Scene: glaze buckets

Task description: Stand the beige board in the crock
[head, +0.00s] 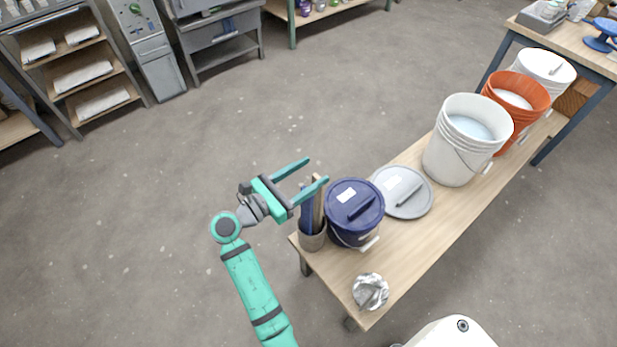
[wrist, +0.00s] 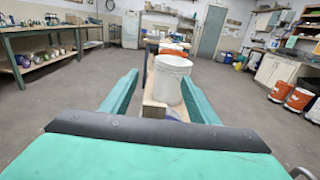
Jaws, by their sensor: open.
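The crock (head: 313,238) is a grey-brown pot at the left end of the narrow wooden table, beside the dark blue bucket. A dark blue board (head: 306,208) and a tan, beige-looking piece (head: 319,204) stand upright in it. The tan piece may be the beige board; I cannot tell for sure. My gripper (head: 318,170) is open and empty, above and beside the crock, with its fingers pointing right. In the wrist view my gripper (wrist: 160,76) also shows spread fingers with nothing held.
The table (head: 420,245) holds a lidded dark blue bucket (head: 354,207), a grey lid (head: 400,192), a crumpled silvery object (head: 370,291), a white bucket (head: 455,152), an orange bucket (head: 525,90) and another white bucket (head: 548,60). The floor left of the table is clear.

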